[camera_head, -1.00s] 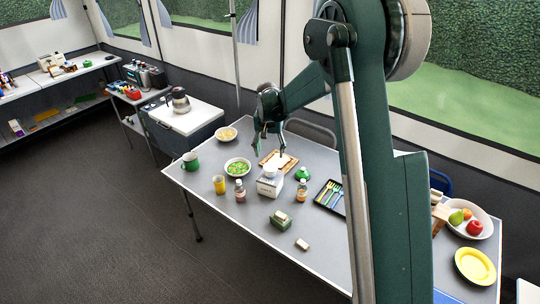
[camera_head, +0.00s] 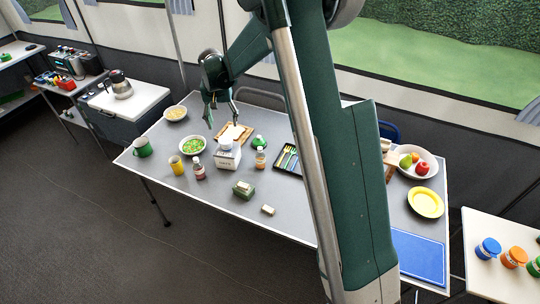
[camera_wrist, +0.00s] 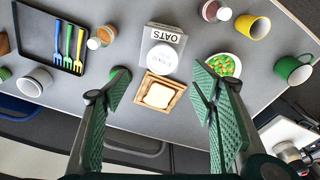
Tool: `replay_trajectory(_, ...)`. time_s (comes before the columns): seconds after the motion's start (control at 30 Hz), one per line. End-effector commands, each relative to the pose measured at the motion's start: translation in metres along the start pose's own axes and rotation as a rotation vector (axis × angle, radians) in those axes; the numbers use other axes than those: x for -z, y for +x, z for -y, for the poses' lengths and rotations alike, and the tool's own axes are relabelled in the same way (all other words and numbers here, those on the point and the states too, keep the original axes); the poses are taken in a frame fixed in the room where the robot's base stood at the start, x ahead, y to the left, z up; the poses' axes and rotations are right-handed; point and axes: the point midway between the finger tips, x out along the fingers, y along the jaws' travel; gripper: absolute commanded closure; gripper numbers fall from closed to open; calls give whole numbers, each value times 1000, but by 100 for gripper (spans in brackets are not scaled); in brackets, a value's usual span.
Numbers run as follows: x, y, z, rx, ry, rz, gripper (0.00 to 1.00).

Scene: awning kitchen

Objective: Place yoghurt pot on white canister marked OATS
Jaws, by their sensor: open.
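The white canister marked OATS (camera_head: 228,156) stands on the grey table; its label (camera_wrist: 165,35) reads upside down in the wrist view. The white yoghurt pot (camera_head: 225,141) appears to stand upright on top of it. Its round white lid shows in the wrist view (camera_wrist: 162,61), over the canister's near part. My gripper (camera_head: 223,123) is open and empty, above and behind the pot in the head view. In the wrist view the spread fingers (camera_wrist: 162,86) lie either side of the board, apart from the pot.
A wooden board with bread (camera_wrist: 160,95) lies beside the canister. A bowl of green food (camera_head: 193,146), yellow cup (camera_head: 176,165), green mug (camera_head: 142,148), bottles (camera_head: 198,170) and a cutlery tray (camera_head: 287,160) stand around it.

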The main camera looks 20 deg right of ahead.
Motion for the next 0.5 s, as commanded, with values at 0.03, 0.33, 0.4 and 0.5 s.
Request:
replay_trajectory(0.03, -3, -8, -3, 3, -3, -5, 43)
replay_trajectory(0.33, -27, -62, -25, 26, -37, -43, 43)
replay_trajectory(0.4, -34, -76, -31, 31, -45, -53, 43)
replay_trajectory(0.5, -44, -93, -39, 39, -59, -69, 43)
